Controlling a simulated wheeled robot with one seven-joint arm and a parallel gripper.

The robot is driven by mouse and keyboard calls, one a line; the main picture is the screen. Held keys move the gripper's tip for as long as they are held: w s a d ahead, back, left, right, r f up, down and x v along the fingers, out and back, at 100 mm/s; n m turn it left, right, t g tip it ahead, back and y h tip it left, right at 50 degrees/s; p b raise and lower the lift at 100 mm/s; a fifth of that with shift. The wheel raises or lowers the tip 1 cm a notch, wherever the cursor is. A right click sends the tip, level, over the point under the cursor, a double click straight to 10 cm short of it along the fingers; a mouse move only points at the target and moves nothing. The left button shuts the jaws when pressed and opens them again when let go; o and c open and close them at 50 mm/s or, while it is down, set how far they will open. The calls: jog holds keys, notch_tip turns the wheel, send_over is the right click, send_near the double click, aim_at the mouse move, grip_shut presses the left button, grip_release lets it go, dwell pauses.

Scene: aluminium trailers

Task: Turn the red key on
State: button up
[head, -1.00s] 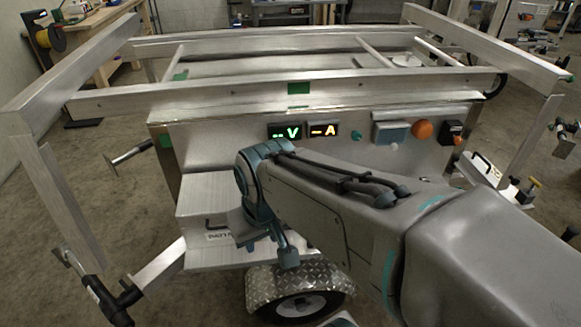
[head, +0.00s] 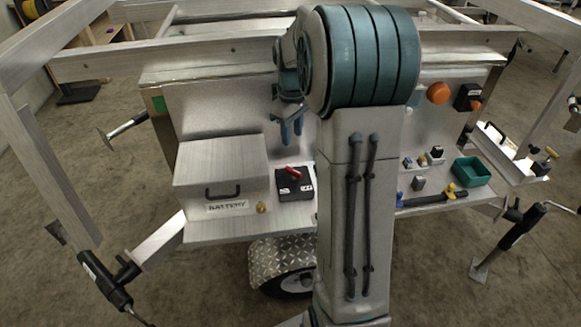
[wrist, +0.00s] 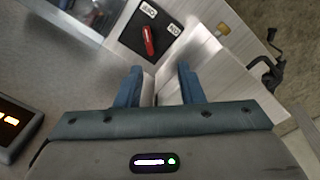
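The red key (head: 293,172) sits on a black switch box (head: 294,189) on the trailer's front shelf, right of the battery box. In the wrist view the red key (wrist: 149,40) lies across the black switch plate (wrist: 152,28), which has two white labels, beyond my fingertips. My gripper (head: 291,140) hangs above and just behind the key in the head view, fingers pointing down. In the wrist view my gripper (wrist: 160,72) has its two blue fingers apart with nothing between them. It does not touch the key.
The silver battery box (head: 222,165) with a black handle stands left of the switch. A small brass knob (head: 262,208) is near its corner. A green tray (head: 472,171) and small parts lie on the right shelf. My arm hides the panel's middle.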

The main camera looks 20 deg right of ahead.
aim_at(296, 171)
jog(key=shift+n, duration=0.3)
jog(key=f, duration=0.5)
jog(key=w+d+f, duration=0.1)
jog(key=f, duration=0.5)
jog(key=w+d+f+b, duration=0.1)
jog(key=f, duration=0.4)
jog(key=shift+d+f, duration=0.15)
jog(key=shift+f, duration=0.05)
grip_shut()
